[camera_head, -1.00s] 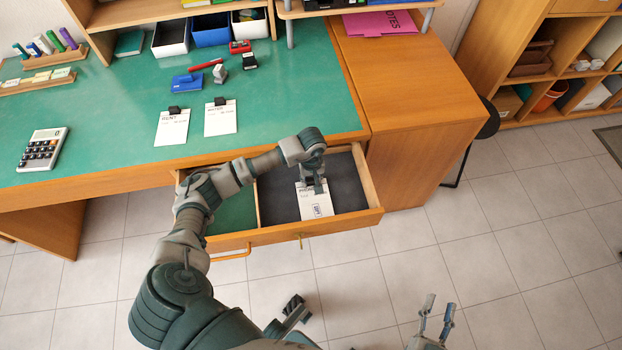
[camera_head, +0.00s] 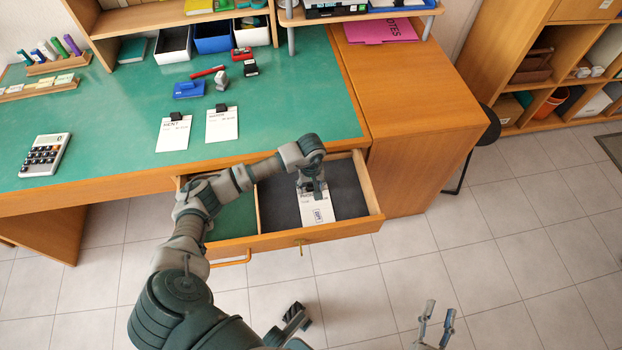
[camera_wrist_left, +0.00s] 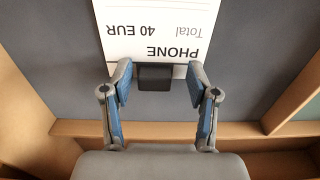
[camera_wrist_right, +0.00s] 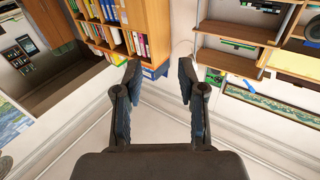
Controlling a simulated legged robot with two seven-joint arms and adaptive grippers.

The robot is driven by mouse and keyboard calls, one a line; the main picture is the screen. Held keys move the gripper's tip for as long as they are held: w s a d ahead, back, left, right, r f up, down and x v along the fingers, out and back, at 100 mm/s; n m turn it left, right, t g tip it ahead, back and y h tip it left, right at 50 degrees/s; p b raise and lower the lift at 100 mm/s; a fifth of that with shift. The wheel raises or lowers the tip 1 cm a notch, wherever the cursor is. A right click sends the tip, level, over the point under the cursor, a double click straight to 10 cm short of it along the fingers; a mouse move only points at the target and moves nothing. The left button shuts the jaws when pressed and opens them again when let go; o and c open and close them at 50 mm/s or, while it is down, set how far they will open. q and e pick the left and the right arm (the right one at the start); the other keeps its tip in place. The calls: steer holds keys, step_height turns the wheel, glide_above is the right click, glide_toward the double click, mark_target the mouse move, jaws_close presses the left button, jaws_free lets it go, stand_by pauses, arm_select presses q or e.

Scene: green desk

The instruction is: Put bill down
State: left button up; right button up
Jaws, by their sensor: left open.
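The phone bill (camera_head: 317,212) is a white sheet with a stamp mark, lying in the dark right compartment of the open drawer (camera_head: 345,232). In the left wrist view the bill (camera_wrist_left: 150,25) reads PHONE, 40 EUR, with a black clip (camera_wrist_left: 154,77) at its edge. My left gripper (camera_head: 313,192) is over the clip end of the bill. Its fingers (camera_wrist_left: 157,82) are spread on either side of the clip and apart from it. My right gripper (camera_head: 436,308) is open and empty above the floor, also in the right wrist view (camera_wrist_right: 158,75).
Two other clipped bills, rent (camera_head: 173,133) and water (camera_head: 222,124), lie on the green desk (camera_head: 110,110). The drawer's green left compartment (camera_head: 235,215) looks empty where visible.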

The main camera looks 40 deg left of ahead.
arm_select(q)
steer(key=r, duration=0.2)
steer(key=r+p, duration=0.1)
steer(key=a+r, duration=0.1)
steer(key=r, duration=0.1)
steer(key=shift+w+r, duration=0.1)
steer(key=shift+r, duration=0.25)
step_height(320, 180, up, 6)
steer(key=p, duration=0.1)
arm_select(e)
step_height(320, 180, down, 7)
steer(key=s+g+h, duration=0.1)
steer(key=s+g, duration=0.1)
steer(key=g, duration=0.3)
steer(key=shift+s+d+r+g+h, duration=0.2)
steer(key=shift+s+d+g+h, duration=0.1)
steer(key=shift+s+d, duration=0.05)
arm_select(q)
steer(key=shift+d+r, duration=0.1)
steer(key=shift+d, duration=0.05)
